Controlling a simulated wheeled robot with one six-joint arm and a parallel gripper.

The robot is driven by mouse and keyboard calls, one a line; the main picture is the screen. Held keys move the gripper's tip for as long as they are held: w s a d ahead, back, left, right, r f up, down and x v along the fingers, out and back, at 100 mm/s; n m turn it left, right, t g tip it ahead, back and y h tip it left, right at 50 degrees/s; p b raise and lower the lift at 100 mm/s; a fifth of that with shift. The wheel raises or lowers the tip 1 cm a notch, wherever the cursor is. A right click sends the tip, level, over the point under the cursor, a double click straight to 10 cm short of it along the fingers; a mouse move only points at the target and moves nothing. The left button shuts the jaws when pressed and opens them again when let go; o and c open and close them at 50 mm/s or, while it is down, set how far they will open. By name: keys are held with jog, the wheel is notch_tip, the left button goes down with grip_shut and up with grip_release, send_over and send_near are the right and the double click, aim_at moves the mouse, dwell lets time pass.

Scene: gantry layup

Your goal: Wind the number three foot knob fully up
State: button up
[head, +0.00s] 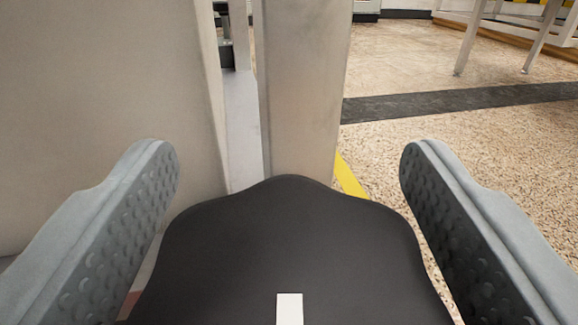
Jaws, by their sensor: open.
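A large black knob (290,240) with a rounded, lobed outline fills the lower middle of the head view. A white mark (289,309) shows on its face at the bottom edge of the picture. No number is visible on it, and its near part is cut off. My gripper (288,160) is open, with one grey, dimpled finger on each side of the knob. The knob lies between the fingers. A gap shows on the right near the fingertip; lower down I cannot tell whether either finger touches it.
A pale upright post (303,85) stands right behind the knob. A broad beige panel (100,80) fills the left side, close to the left finger. Speckled floor (450,140) with a dark strip (460,101) lies open on the right. White table legs (470,40) stand farther back.

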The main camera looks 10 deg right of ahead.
jog(key=c, duration=1)
jog(key=shift+y, duration=0.3)
jog(key=n+y, duration=0.4)
jog(key=y, duration=0.1)
jog(key=n+y, duration=0.1)
jog(key=y, duration=0.2)
jog(key=shift+a+n+g, duration=0.35)
jog(key=shift+n+g, duration=0.05)
jog(key=shift+s+a+n+g+y, duration=0.1)
jog(key=shift+a+n+g+y, duration=0.05)
jog(key=shift+n+g+y, duration=0.85)
jog(key=shift+s+a+n+g+y, duration=0.1)
jog(key=shift+n+g+y, duration=0.45)
jog(key=shift+y, duration=0.8)
jog(key=shift+s+a+n+g+y, duration=0.15)
jog(key=shift+n+g+y, duration=0.4)
jog(key=shift+n+y, duration=0.5)
jog(key=o, duration=1)
